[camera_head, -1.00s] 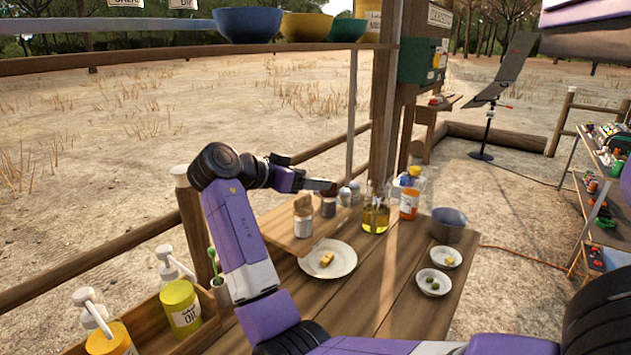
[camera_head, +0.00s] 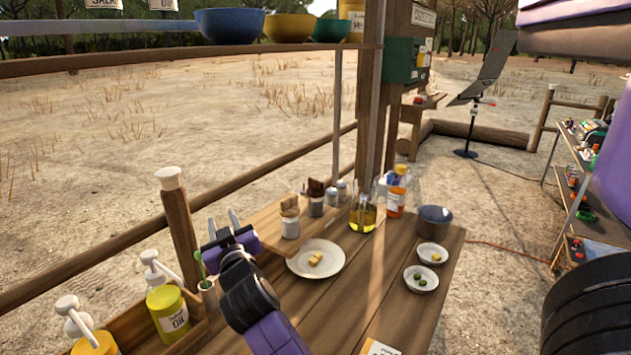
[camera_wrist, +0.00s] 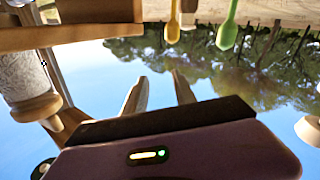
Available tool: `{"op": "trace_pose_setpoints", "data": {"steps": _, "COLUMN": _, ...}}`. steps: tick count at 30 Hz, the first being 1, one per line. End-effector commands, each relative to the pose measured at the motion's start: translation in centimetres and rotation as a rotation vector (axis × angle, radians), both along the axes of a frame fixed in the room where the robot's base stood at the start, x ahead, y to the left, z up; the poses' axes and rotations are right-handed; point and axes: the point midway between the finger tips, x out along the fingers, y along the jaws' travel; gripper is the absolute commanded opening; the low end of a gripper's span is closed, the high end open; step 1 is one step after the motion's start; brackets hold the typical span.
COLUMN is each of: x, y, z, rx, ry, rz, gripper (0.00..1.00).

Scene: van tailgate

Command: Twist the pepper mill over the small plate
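Two mill-like jars with brown tops stand upright behind the plates: one pale-bodied (camera_head: 290,226), one dark-bodied (camera_head: 316,206). I cannot tell for sure which is the pepper mill. A white plate (camera_head: 298,267) with yellow pieces lies just in front of them. Two smaller white dishes are to its right, one with yellow pieces (camera_head: 442,259), one with green bits (camera_head: 411,285). My gripper (camera_head: 224,221) is open and empty, left of the pale jar and touching nothing. In the wrist view its fingertips (camera_wrist: 158,82) stand apart against sky.
Right of the jars stand small shakers, an oil bottle (camera_head: 362,217), an orange-labelled bottle (camera_head: 396,202) and a grey pot (camera_head: 434,221). A cup (camera_head: 208,297) with a green utensil and pump bottles (camera_head: 168,310) stand left. A shelf rail (camera_head: 150,58) runs above.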

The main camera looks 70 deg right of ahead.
Motion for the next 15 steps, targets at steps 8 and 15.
{"op": "trace_pose_setpoints", "data": {"steps": 8, "x": -6.5, "y": 4.3, "z": -3.5, "rx": 0.043, "ry": -0.048, "rz": 0.170, "gripper": 0.33}}
{"op": "trace_pose_setpoints", "data": {"steps": 15, "x": -12.2, "y": 3.4, "z": -2.7, "rx": 0.131, "ry": -0.144, "rz": 0.162, "gripper": 0.33}}
